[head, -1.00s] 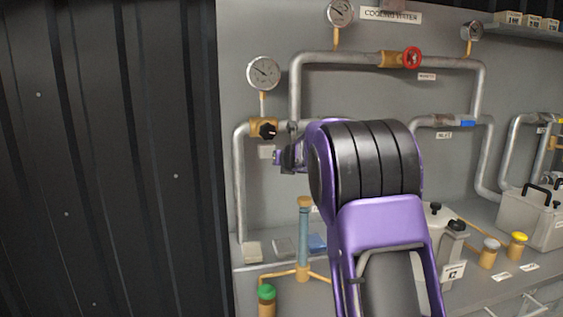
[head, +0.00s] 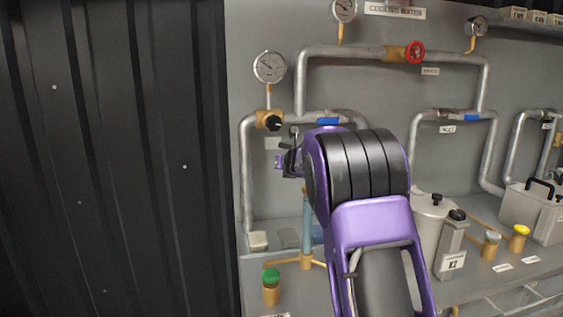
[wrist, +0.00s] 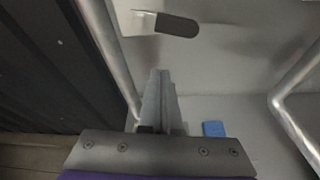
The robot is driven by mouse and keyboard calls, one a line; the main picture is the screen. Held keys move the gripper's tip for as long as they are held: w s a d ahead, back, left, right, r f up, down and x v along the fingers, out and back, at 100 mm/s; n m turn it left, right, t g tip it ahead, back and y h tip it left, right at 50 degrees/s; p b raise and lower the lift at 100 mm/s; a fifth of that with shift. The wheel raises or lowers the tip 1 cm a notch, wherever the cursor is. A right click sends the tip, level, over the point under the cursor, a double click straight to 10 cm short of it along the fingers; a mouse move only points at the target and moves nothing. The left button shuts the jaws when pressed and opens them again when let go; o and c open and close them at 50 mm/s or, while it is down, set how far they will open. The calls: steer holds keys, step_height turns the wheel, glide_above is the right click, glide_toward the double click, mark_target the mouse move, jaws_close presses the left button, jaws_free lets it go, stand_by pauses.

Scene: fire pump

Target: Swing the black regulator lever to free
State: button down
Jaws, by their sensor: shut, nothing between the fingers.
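The black lever (wrist: 176,25) shows at the top of the wrist view as a dark rounded grip on a pale metal stub. It lies sideways in that view, grip to the right. My gripper (wrist: 159,74) is shut and empty, its fingertips below the lever in that view with a visible gap between. In the head view my gripper (head: 283,162) is small, left of my purple wrist, just below the pipe run. Dark parts beside it there are too small to tell lever from gripper. My arm hides part of the wall and bench behind.
A brass valve (head: 262,119) with a black knob sits above my gripper, under a round gauge (head: 269,67). A blue handle (head: 328,121) is on the pipe to its right. A blue block (wrist: 213,129) lies below. A dark corrugated wall (head: 110,160) is left.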

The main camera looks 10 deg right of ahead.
steer(key=v, duration=0.8)
steer(key=shift+s+d+r, duration=0.2)
steer(key=shift+s, duration=0.05)
